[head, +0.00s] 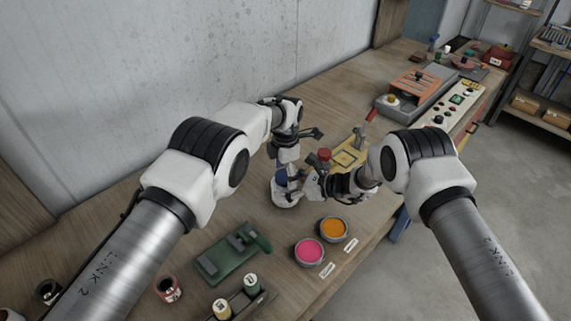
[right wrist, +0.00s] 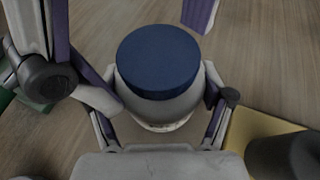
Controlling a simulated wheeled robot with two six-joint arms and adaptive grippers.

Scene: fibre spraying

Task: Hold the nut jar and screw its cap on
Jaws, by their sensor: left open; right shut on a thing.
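The nut jar (head: 285,196) is a pale, rounded jar standing upright on the wooden bench. Its blue cap (right wrist: 158,60) sits on top of the mouth; I cannot tell how tightly it is seated. My right gripper (right wrist: 162,100) is shut on the jar's body, with one finger on each side below the cap. My left gripper (head: 283,168) points down from above and is open, its fingers spread around the cap without visibly touching it. The left fingers partly hide the cap in the head view.
Pink (head: 309,250) and orange (head: 333,229) bowls stand in front of the jar. A green fixture (head: 226,258) lies at front left. A yellow plate (head: 349,157) and a red-topped item (head: 324,154) are just right of the jar. A wall backs the bench.

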